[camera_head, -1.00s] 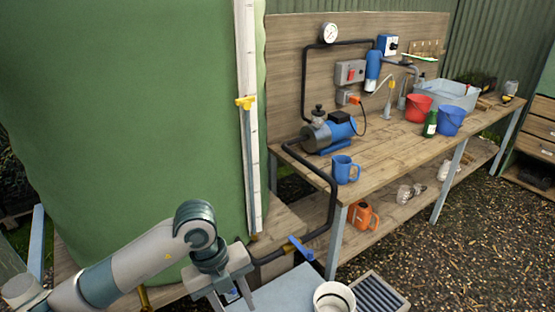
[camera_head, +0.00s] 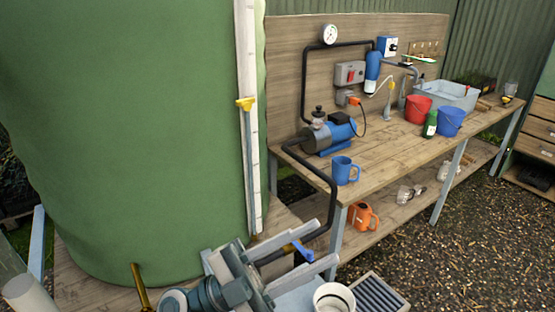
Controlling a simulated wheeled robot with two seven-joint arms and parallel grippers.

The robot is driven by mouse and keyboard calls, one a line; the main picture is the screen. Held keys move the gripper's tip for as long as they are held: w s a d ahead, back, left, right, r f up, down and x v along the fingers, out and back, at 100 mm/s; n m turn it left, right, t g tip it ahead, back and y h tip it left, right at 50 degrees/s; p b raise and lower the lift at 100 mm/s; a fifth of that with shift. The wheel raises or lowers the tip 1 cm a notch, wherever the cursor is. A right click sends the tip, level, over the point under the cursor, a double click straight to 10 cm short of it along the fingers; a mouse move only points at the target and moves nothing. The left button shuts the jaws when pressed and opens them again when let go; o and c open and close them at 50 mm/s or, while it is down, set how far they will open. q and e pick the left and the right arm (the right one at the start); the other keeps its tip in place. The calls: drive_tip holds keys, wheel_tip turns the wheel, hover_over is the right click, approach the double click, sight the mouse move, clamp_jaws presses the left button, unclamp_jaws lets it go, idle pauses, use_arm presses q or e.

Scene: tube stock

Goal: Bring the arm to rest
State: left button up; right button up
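My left gripper (camera_head: 326,241) is at the bottom middle of the head view, in front of the green tank. Its two pale fingers are spread apart and point to the right. A blue valve lever (camera_head: 303,251) on the black pipe shows in the gap between them. I cannot tell whether a finger touches the lever. Nothing is held between the fingers. Part of my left arm lies low at the bottom edge. My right gripper is not in view.
The green tank (camera_head: 130,130) fills the left. A wooden bench (camera_head: 400,150) carries a blue pump (camera_head: 330,133), a blue mug (camera_head: 345,170) and buckets. A white container (camera_head: 333,297) stands close below the gripper, beside a grate (camera_head: 378,293). Open gravel lies at right.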

use_arm(q)
drive_tip(key=w+a+f+n+t+y, duration=0.3)
drive_tip(key=w+a+n+t+y, duration=0.6)
drive_tip(key=a+n+t+y, duration=0.65)
drive_tip(key=a+f+n+g+y, duration=0.1)
drive_tip(key=a+f+n+y, duration=0.35)
drive_tip(key=f, duration=0.45)
drive_tip(key=a+f+n+g+y, duration=0.25)
drive_tip(key=a+f+n, duration=0.2)
drive_tip(key=f, duration=0.35)
drive_tip(key=s+a+f+n+g+y, duration=0.1)
drive_tip(key=s+f+g, duration=0.25)
drive_tip(key=f, duration=0.25)
drive_tip(key=s+a+f+g+y, duration=0.1)
drive_tip(key=s+a+f+g, duration=0.1)
drive_tip(key=s+f, duration=0.4)
drive_tip(key=s+f+g+h, duration=0.1)
drive_tip(key=s+f+g, duration=0.75)
drive_tip(key=s, duration=0.75)
wheel_tip(320, 180, down, 32)
drive_tip(key=s+m, duration=0.1)
drive_tip(key=s, duration=0.2)
drive_tip(key=s+a+f+g+b, duration=0.1)
drive_tip(key=s+a+f, duration=0.1)
drive_tip(key=s+f, duration=1.4)
drive_tip(key=shift+s+a+f, duration=0.25)
drive_tip(key=shift+s+a, duration=0.15)
drive_tip(key=shift+s, duration=0.05)
